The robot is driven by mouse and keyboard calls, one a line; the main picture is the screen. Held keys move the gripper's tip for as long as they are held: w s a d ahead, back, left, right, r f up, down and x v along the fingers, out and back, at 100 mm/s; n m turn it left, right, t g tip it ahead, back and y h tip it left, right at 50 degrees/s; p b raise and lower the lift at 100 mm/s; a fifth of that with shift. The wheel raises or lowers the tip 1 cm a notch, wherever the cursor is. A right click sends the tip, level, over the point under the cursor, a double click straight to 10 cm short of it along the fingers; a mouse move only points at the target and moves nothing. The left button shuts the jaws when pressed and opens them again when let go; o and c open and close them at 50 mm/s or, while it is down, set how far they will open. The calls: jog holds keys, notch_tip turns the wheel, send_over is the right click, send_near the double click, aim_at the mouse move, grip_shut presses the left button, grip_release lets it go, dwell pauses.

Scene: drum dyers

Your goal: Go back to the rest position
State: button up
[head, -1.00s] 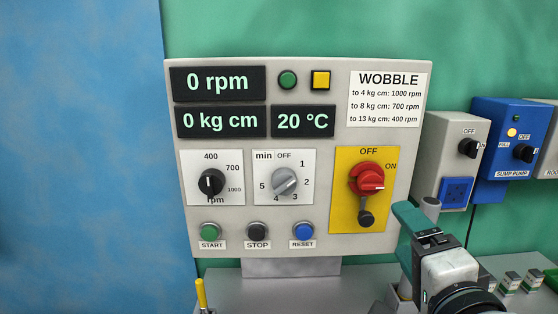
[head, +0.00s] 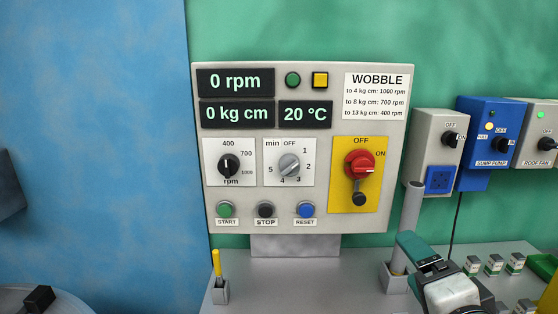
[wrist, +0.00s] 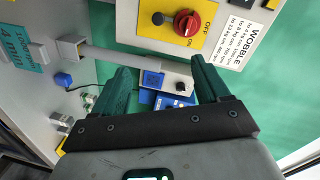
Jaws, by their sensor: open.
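My gripper (head: 413,250) is at the lower right of the head view, below and right of the control panel. Its teal fingers also show in the wrist view (wrist: 160,85), spread apart with nothing between them. The grey control panel (head: 320,222) reads 0 rpm, 0 kg cm and 20 °C. Its red main switch (head: 359,164) sits on a yellow plate and also shows in the wrist view (wrist: 186,22). My gripper is apart from the panel.
A grey post (head: 411,215) stands on the bench behind my gripper. A grey socket box (head: 436,150), a blue sump pump box (head: 490,140) and a roof fan box (head: 540,145) are on the wall at right. Small labelled boxes (head: 494,264) and a yellow-handled tool (head: 217,263) are on the bench.

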jog(key=s+d+f+n+g, duration=0.25)
jog(key=s+f+g, duration=0.2)
jog(key=f, duration=0.55)
jog(key=s+d+f+n+g+h, duration=0.1)
jog(key=s+d+f+n+g, duration=0.2)
jog(key=s+f, duration=0.5)
jog(key=s+d+f+n+g, duration=0.2)
jog(key=s+f+n+g, duration=0.15)
jog(key=f, duration=0.85)
jog(key=s+f+n+g, duration=0.4)
jog(key=s+f, duration=0.4)
jog(key=s, duration=0.4)
jog(key=shift+g+y, duration=0.3)
jog(key=shift+y, duration=0.1)
jog(key=shift+a, duration=0.1)
jog(key=shift+c, duration=0.4)
